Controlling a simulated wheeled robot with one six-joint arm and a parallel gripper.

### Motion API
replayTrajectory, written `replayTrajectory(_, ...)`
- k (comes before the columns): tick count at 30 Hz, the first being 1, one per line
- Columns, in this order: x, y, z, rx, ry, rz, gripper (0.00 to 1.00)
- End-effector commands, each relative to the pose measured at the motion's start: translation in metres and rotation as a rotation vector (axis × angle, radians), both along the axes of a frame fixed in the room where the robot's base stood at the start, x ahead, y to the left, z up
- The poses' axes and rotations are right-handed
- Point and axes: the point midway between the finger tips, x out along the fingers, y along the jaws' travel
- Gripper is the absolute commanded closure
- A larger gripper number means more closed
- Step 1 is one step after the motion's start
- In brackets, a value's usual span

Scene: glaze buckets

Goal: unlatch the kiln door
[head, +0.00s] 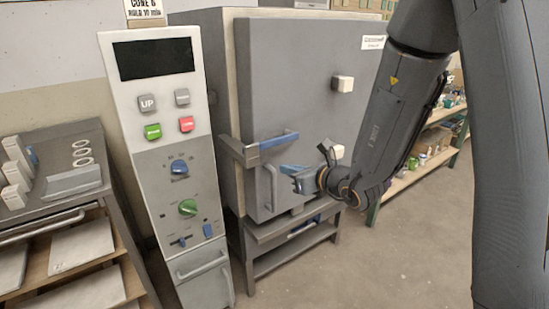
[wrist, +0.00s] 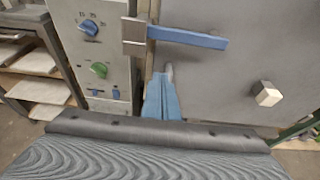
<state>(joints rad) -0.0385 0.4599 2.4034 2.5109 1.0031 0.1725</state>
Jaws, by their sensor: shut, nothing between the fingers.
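The kiln door (head: 300,75) is a large grey panel, and it looks shut against the kiln body. A latch bar with a blue grip (head: 279,140) lies roughly level across the door's left edge, its grey end at the bracket (head: 240,152). In the wrist view the blue latch grip (wrist: 188,38) crosses above my fingers. A grey vertical pull handle (head: 270,188) is below the latch; its top shows just beyond my fingertips in the wrist view (wrist: 169,72). My gripper (head: 284,168) has blue fingers, shut and empty, below the latch and apart from it. It also shows in the wrist view (wrist: 160,82).
A control panel (head: 165,130) with buttons and knobs stands close left of the kiln. Pale square knobs (head: 342,83) stick out from the door. A dark cart (head: 60,215) is at left, wooden shelves (head: 425,165) at right. Floor (head: 400,260) in front is clear.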

Motion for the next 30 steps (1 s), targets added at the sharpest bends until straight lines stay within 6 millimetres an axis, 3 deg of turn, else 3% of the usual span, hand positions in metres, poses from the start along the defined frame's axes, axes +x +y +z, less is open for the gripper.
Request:
replayTrajectory(7, 0.020, 0.015, -0.009, 0.000, 0.002, 0.003, 1.00)
replayTrajectory(20, 0.079, 0.055, -0.033, -0.001, 0.001, 0.002, 1.00)
replayTrajectory(21, 0.077, 0.053, -0.020, 0.000, -0.002, 0.000, 1.00)
replayTrajectory(24, 0.077, 0.053, -0.007, -0.001, -0.002, 0.002, 1.00)
replayTrajectory(30, 0.077, 0.052, 0.006, -0.001, 0.000, 0.001, 1.00)
